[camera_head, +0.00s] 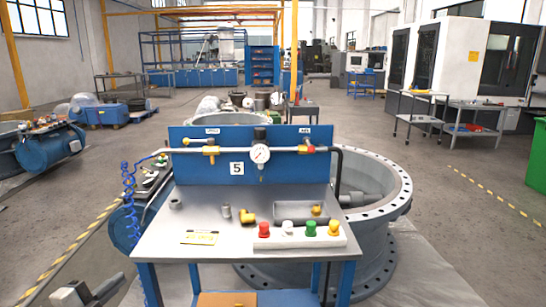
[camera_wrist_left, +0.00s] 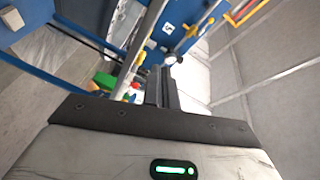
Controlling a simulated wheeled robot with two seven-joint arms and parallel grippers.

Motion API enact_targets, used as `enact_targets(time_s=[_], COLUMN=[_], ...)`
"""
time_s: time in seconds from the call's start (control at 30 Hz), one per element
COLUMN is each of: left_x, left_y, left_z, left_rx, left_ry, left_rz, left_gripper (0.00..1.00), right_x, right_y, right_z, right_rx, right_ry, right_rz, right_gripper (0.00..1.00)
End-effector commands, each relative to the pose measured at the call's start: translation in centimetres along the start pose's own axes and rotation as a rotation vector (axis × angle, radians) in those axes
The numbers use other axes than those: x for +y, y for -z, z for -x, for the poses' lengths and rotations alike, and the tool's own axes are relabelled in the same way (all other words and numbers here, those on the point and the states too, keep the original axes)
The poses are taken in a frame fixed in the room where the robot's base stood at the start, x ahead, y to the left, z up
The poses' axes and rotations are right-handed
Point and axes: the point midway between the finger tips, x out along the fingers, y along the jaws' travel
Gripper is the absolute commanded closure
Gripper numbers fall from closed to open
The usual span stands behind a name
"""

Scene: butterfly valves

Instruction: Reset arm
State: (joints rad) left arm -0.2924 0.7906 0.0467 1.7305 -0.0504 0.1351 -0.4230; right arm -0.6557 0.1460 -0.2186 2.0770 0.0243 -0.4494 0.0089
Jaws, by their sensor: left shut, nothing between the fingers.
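My left gripper (camera_head: 88,292) is low at the bottom left of the head view, left of the workbench and apart from it. In the left wrist view, the left gripper (camera_wrist_left: 161,88) has its two dark fingers together, with nothing between them. The grey-topped workbench (camera_head: 215,240) stands in the middle of the head view with a blue back panel (camera_head: 290,172). The panel carries a pipe, a pressure gauge (camera_head: 260,153) and yellow fittings. My right gripper is in neither view.
A box with red, white, green and yellow buttons (camera_head: 300,240) sits at the bench's front right. Small fittings lie on the bench top. A large flanged valve body (camera_head: 375,195) stands behind. A blue coiled hose (camera_head: 129,195) hangs at the bench's left. Open floor (camera_head: 460,230) lies right.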

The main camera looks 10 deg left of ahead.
Motion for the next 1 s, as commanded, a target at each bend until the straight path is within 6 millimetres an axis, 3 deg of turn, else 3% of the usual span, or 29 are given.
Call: enact_targets(time_s=[0.17,0.3,0.43,0.5,0.63,1.0], left_x=[9.1,16.8,21.3,22.7,23.8,24.1], left_y=[4.0,9.8,15.3,17.6,20.3,20.9], left_z=[2.6,6.3,9.4,10.6,11.9,12.2], left_rx=[-0.089,-0.211,-0.323,-0.373,-0.430,-0.446], left_ry=[-0.122,-0.250,-0.345,-0.383,-0.421,-0.432], left_rz=[0.320,0.672,0.955,1.072,1.202,1.231], left_gripper=[1.00,1.00,1.00,1.00,1.00,1.00], right_x=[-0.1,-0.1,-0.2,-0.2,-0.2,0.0], right_y=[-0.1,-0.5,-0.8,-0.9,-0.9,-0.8], right_z=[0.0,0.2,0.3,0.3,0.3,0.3], right_rx=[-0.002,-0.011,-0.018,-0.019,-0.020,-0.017], right_ry=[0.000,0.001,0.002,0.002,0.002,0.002], right_rz=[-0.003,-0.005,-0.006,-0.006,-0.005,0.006], right_gripper=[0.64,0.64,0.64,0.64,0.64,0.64])
